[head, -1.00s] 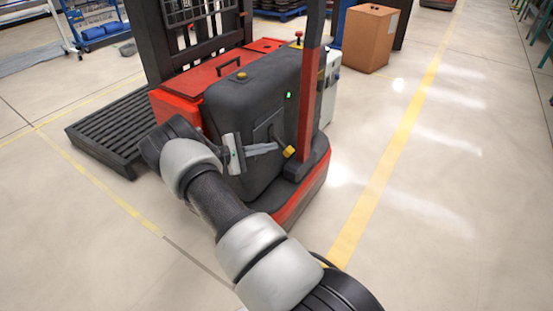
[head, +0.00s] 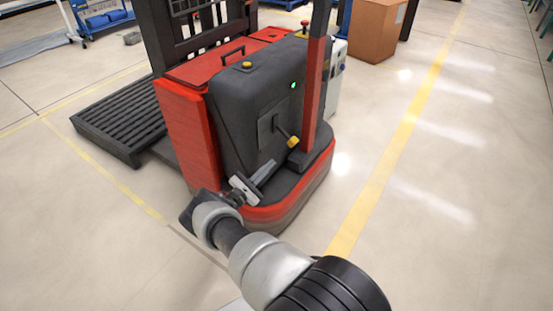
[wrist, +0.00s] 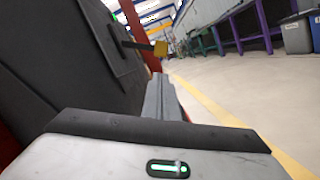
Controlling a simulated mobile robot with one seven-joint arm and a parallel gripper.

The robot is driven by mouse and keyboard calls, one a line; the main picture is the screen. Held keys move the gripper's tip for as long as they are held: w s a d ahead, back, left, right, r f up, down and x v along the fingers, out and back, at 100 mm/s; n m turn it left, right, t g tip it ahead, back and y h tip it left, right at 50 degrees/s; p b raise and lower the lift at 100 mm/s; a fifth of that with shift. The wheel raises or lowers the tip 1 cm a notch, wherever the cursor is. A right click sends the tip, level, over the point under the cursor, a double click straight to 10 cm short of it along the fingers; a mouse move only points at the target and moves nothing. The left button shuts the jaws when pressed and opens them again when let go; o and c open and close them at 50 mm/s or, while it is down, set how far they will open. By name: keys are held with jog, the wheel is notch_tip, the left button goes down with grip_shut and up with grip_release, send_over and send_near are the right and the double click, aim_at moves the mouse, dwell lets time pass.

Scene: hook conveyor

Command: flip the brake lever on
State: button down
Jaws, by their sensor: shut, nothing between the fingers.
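The brake lever (head: 283,132) is a short dark rod on a dark plate on the side of the grey and red forklift-like truck (head: 240,105). Its yellow knob (head: 293,142) points down to the right in the head view. The knob shows in the wrist view (wrist: 160,48) at upper centre, at the end of its rod. My gripper (head: 271,167) is shut and empty, below and left of the knob, with a visible gap. Its fingers (wrist: 160,97) show end-on below the knob in the wrist view. A small green light (head: 293,86) glows above the lever.
A red upright post (head: 313,95) stands just right of the lever. The truck's red-edged base (head: 290,205) juts out beneath my gripper. A cardboard box (head: 377,30) stands behind. The floor right of the truck, with a yellow line (head: 395,140), is clear.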

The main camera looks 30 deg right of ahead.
aim_at(286, 135)
jog(key=b+x, duration=0.1)
jog(key=x, duration=0.8)
